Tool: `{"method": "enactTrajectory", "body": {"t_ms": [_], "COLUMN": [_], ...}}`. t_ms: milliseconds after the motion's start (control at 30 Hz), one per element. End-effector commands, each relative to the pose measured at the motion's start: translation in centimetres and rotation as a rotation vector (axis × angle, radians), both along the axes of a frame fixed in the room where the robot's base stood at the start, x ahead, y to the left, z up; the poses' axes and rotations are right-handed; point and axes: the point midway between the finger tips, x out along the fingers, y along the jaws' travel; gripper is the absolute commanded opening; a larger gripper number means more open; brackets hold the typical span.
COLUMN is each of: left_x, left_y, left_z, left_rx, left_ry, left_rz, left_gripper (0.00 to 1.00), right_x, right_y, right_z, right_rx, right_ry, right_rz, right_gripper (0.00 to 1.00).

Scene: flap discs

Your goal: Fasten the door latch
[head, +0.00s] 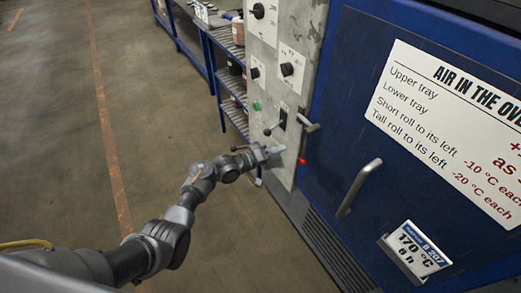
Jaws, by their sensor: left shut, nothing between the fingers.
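The blue oven door (345,110) fills the right side of the head view, with a silver bar handle (359,188) on it. At the door's left edge, by the grey control panel, is a metal latch lever (308,123). A red-tipped piece (301,161) sticks out lower on the same edge. My left gripper (276,150) is shut and empty, in front of the lower part of the panel, below and left of the latch lever. I cannot tell whether it touches the panel. My right gripper is not in view.
The control panel (264,84) carries several black knobs, a green button (256,106) and a black-knobbed lever (275,127). A blue shelf rack (213,62) stands behind it. A sign (448,120) and a temperature card (417,250) are on the door. The floor at left is clear.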

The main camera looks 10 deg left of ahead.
Motion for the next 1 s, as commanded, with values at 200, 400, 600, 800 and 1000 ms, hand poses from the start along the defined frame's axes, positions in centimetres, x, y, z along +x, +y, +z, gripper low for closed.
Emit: {"method": "enactTrajectory", "body": {"t_ms": [200, 400, 600, 800, 1000], "left_x": [-2.8, -4.2, -4.7, -4.7, -4.6], "left_y": [3.0, 5.0, 5.6, 5.6, 5.6], "left_z": [-0.1, 0.2, 0.3, 0.3, 0.3], "left_rx": [0.002, 0.000, 0.000, 0.000, 0.000], "left_ry": [-0.003, -0.002, -0.001, -0.001, -0.001], "left_rz": [-0.009, -0.009, -0.007, -0.007, -0.007], "left_gripper": [0.00, 0.00, 0.00, 0.00, 0.00], "right_x": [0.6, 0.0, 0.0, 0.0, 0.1], "right_y": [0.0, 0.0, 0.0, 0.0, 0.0], "right_z": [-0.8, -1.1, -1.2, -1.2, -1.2], "right_rx": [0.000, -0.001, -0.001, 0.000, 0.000], "right_ry": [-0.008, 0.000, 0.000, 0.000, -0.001], "right_rz": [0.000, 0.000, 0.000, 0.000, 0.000], "right_gripper": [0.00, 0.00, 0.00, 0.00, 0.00]}}
